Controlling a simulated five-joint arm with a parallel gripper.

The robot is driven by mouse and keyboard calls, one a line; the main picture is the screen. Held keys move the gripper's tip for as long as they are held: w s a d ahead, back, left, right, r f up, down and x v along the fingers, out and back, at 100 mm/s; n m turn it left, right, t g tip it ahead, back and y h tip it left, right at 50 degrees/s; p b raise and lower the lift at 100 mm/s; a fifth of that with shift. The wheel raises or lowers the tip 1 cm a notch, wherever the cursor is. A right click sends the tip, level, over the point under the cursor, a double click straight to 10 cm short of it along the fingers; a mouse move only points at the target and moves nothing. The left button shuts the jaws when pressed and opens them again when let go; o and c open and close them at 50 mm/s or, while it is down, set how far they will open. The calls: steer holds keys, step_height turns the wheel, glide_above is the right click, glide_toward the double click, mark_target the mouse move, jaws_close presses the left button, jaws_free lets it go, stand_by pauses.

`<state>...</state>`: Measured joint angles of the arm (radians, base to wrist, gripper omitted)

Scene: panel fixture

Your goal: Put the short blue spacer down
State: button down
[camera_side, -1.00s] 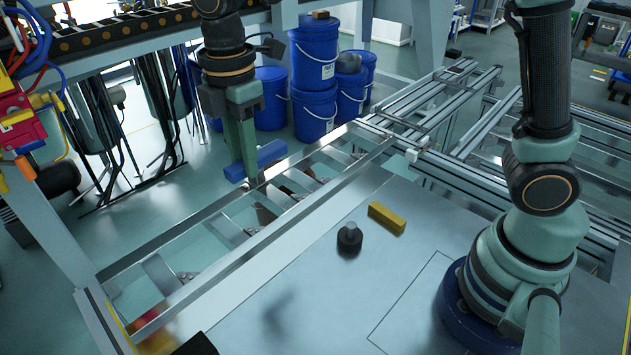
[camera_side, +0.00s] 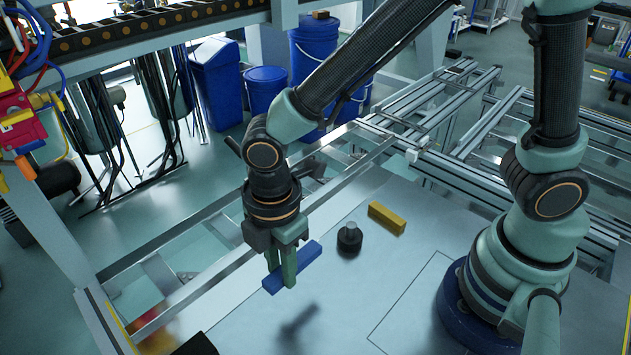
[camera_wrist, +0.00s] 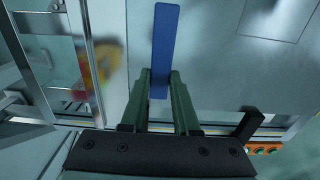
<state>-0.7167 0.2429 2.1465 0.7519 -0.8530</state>
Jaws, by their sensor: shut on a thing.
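The short blue spacer (camera_side: 307,262) is a flat blue bar. My gripper (camera_side: 282,280) is shut on it in the side view and holds it above the grey panel (camera_side: 350,300). A shadow on the panel lies below and apart from it. In the wrist view the spacer (camera_wrist: 163,45) sticks out away from the green fingers (camera_wrist: 160,88), with its near end between them. The part of the spacer behind the fingers is hidden in the side view.
A black round knob with a grey top (camera_side: 349,240) stands on the panel right of the spacer. A yellow block (camera_side: 386,217) lies beyond it. A metal rail (camera_side: 215,270) borders the panel at left. The panel's front middle is clear.

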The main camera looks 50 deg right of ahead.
mark_target(286, 308)
steer(key=shift+f, duration=4.25)
steer(key=shift+f, duration=0.15)
steer(key=c, duration=0.7)
jaws_free()
steer(key=shift+o, duration=0.2)
